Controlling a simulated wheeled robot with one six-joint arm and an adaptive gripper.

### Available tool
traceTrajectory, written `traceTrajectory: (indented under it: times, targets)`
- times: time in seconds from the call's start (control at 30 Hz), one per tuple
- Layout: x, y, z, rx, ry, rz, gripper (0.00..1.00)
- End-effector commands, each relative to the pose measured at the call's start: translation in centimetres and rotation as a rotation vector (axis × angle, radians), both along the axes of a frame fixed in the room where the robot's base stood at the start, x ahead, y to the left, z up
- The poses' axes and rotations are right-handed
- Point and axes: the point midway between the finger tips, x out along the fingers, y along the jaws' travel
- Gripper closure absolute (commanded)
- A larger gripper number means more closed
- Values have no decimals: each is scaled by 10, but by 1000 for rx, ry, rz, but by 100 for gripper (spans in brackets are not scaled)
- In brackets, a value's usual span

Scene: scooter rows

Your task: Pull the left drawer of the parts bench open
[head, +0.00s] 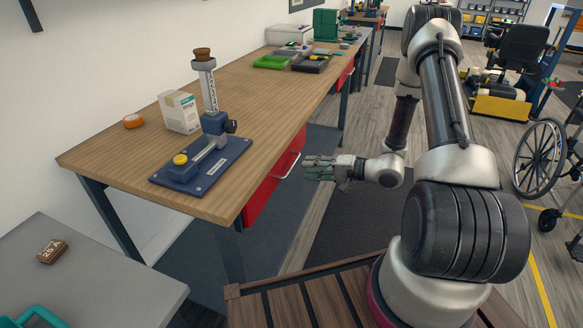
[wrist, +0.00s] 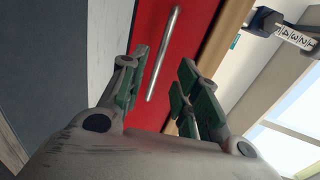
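The parts bench (head: 130,165) has a wooden top and runs away from me on the left. Its near drawer, the left one as seen from the bench's front, has a red front (head: 265,192) that looks flush under the top edge. A pale bar handle (head: 288,165) is on it. In the wrist view, the red front (wrist: 200,40) fills the middle and the handle (wrist: 163,55) shows between the fingers. My gripper (head: 312,168) is open and empty, just right of the handle in the head view. The fingers (wrist: 164,68) appear apart from the bar.
A blue press-like stand (head: 205,165), a white box (head: 180,112) and orange tape (head: 133,121) are on the bench. A second red drawer (head: 343,78) is farther along. A grey table (head: 90,285) is at lower left; a wheelchair wheel (head: 540,157) is at right.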

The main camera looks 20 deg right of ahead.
Motion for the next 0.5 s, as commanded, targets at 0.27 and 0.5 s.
traceTrajectory:
  times: [0.27, 0.5]
  targets:
    - [25, 35, -10, -1, -1, 2, 68]
    - [41, 57, -15, -1, -1, 0, 68]
